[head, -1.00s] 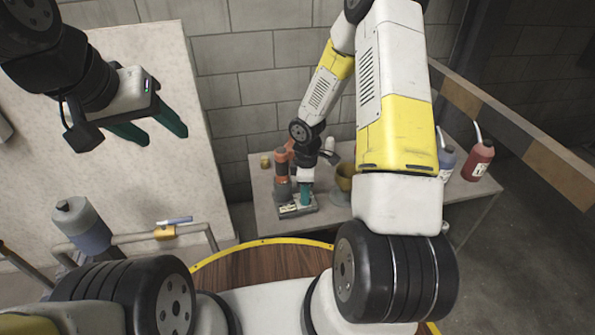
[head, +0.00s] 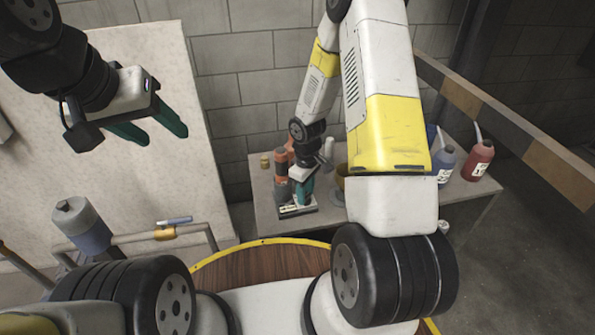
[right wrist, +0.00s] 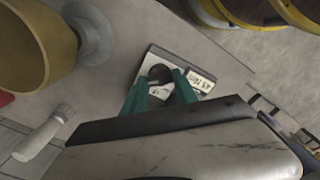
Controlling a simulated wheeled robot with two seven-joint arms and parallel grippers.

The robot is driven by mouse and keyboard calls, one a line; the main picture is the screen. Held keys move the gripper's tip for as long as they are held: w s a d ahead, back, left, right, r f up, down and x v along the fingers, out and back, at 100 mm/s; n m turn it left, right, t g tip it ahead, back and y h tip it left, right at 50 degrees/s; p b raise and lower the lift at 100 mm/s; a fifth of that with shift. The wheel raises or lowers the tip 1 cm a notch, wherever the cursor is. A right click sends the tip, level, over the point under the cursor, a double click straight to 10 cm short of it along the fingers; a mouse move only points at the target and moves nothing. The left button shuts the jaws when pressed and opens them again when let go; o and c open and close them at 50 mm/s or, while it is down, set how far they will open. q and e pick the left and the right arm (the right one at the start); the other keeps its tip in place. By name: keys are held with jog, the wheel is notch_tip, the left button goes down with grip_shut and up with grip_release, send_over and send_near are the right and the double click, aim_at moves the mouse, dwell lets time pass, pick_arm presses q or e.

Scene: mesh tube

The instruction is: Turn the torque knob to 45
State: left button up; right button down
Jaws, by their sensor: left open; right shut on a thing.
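A small torque panel (head: 312,209) lies on the grey table. In the right wrist view the panel (right wrist: 150,62) shows a round dark knob (right wrist: 159,73) and a pale label (right wrist: 202,82) that appears to read 45 Nm. My right gripper (head: 300,196) is down at the panel. In its wrist view its teal fingers (right wrist: 162,86) are shut on the knob and partly hide it. The knob's exact pointer direction cannot be read. My left gripper (head: 160,130) is open and empty, held high at the left, far from the table.
An orange and grey tool (head: 282,178) stands close behind the panel. A yellow cup (right wrist: 22,45) on a grey base is beside it. Blue (head: 446,163) and red (head: 479,160) bottles stand at the table's right. A striped barrier (head: 500,125) runs at the right.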

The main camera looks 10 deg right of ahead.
aim_at(282, 175)
jog(key=shift+m, duration=1)
jog(key=c, duration=1)
grip_release()
jog(key=shift+o, duration=0.2)
jog(key=shift+r, duration=3.9)
